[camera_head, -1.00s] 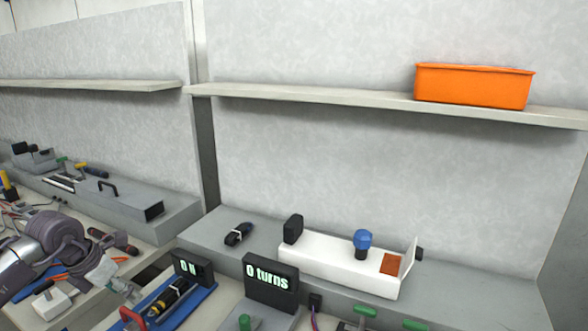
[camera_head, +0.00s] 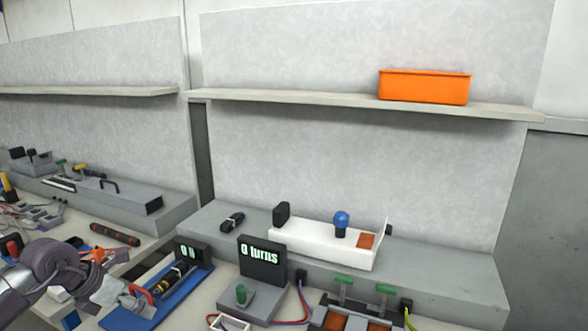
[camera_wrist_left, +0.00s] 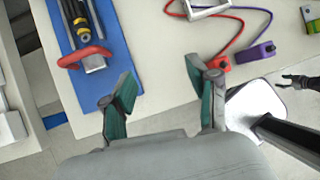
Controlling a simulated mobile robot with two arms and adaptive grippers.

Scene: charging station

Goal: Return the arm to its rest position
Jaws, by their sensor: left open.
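My left arm comes in at the lower left of the head view, and its gripper (camera_head: 118,298) is above the bench edge near the blue board. In the left wrist view my left gripper (camera_wrist_left: 165,95) has its two green-padded fingers spread wide with nothing between them. Beneath it are the pale bench top and, lower down, the floor. The blue board (camera_wrist_left: 115,40) with a red clamp handle (camera_wrist_left: 84,57) and a black-yellow tool (camera_wrist_left: 80,35) lies beyond the left finger, apart from it. My right gripper does not show in the head view.
A display reading "0 turns" (camera_head: 262,262) stands right of the blue board. A white fixture with a blue knob (camera_head: 341,224) is on the grey ledge. An orange bin (camera_head: 425,86) sits on the shelf. Red and purple cables (camera_wrist_left: 234,42) lie on the bench.

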